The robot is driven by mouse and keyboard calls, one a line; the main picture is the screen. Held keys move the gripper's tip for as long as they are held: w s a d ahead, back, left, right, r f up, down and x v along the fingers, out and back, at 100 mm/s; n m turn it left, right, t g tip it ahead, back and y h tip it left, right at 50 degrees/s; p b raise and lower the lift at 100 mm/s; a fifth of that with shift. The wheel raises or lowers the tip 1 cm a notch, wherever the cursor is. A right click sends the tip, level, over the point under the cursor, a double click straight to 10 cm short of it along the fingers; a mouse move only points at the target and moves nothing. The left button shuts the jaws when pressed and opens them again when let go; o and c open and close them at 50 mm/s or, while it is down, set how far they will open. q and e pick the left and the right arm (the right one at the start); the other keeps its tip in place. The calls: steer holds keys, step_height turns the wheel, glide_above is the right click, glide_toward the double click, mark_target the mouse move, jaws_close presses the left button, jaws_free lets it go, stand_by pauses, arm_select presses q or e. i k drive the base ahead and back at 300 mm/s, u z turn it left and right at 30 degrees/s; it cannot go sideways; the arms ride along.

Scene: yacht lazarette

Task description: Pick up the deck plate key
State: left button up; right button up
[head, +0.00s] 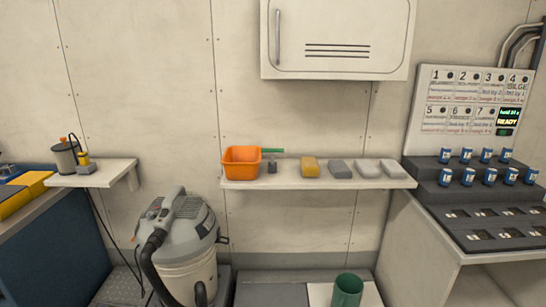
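I cannot tell for sure which thing is the deck plate key. A small dark item (272,167) stands on the wall shelf (310,184), just right of the orange bin (235,170). A green bar (272,151) shows at its top, by the bin's rim; whether the two are one piece is too small to tell. The bin's inside is mostly hidden. Neither of my grippers is in view.
Right along the shelf lie a yellow sponge (310,167) and several grey and white blocks (340,169). A cabinet (335,38) hangs above. Below stand a shop vacuum (185,250) and a green cup (347,290). A stepped rack (480,205) with blue cans is at right.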

mark_target(272, 151)
steer(key=u, duration=0.05)
steer(key=k, duration=0.5)
steer(key=z, duration=1.1)
steer(key=i, duration=1.4)
steer(key=u, duration=0.45)
